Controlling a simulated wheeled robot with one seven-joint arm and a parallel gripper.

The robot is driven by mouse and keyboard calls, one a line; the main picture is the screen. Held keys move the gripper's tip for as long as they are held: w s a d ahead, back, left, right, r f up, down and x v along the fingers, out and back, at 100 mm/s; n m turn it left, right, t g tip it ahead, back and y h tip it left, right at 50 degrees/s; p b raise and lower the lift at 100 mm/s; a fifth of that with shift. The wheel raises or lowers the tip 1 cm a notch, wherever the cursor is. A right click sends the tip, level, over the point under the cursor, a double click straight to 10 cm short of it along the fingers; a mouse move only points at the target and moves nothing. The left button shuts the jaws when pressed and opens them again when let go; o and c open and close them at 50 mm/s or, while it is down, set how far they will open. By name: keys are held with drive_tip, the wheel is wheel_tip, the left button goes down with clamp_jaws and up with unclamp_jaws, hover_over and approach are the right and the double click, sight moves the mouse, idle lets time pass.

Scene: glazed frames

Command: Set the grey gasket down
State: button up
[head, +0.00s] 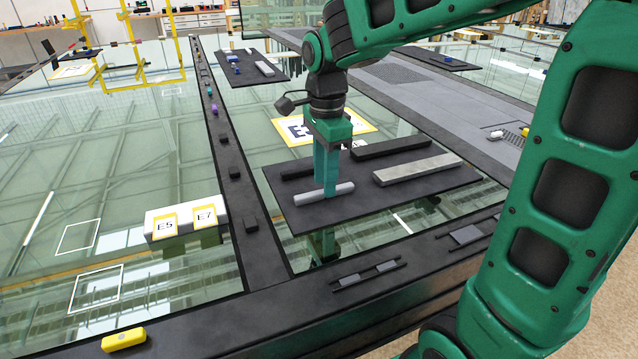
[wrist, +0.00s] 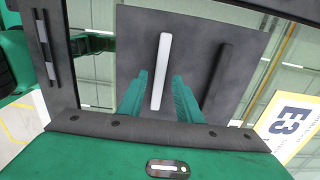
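The grey gasket (head: 305,198) is a light grey straight bar on a dark board (head: 360,208), near the board's left front part. My gripper (head: 328,188) points down over its middle, with one finger in front of the bar. In the wrist view the gasket (wrist: 161,60) runs lengthwise between the two fingertips of my gripper (wrist: 160,82). A narrow gap shows on each side of the bar, so the fingers stand open around it. The bar looks flat on the board, though the exact contact below it is hard to see.
A black bar (head: 392,147) and a thicker grey bar (head: 416,169) lie on the board's right half. Another black bar (head: 296,173) lies behind the gasket. A dark frame rail (head: 245,215) runs along the left. A white block with E5 and E7 labels (head: 160,219) stands beyond it.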

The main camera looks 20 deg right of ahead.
wheel_tip(320, 180, up, 10)
drive_tip(key=shift+r, duration=0.25)
idle(0.5)
